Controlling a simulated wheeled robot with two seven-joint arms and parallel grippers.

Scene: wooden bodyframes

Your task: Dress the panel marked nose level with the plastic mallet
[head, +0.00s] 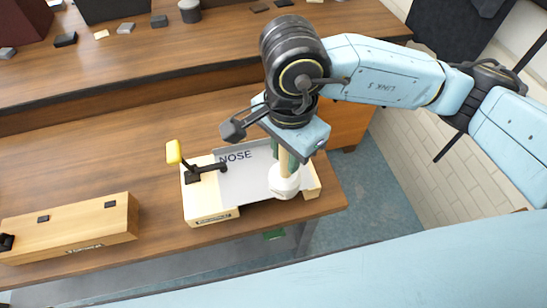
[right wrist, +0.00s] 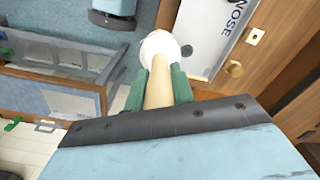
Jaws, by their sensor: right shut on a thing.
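The grey panel marked NOSE (head: 249,180) lies on a pale wooden bodyframe (head: 211,215) near the table's right end. It also shows at the top of the right wrist view (right wrist: 205,38). A toggle clamp with a yellow handle (head: 174,152) stands at the frame's left end. My right gripper (head: 287,158) is shut on the handle of the mallet (head: 284,181), with the white head down over the panel's right part. In the right wrist view the green fingers hold the wooden handle (right wrist: 158,92). I cannot tell whether the head touches the panel. My left gripper is not in view.
Another wooden bodyframe (head: 80,229) with small dark fittings lies to the left on the wooden table (head: 90,145). Small blocks and a dark cylinder (head: 190,11) sit on the raised back shelf. The table's right edge is close to the panel.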

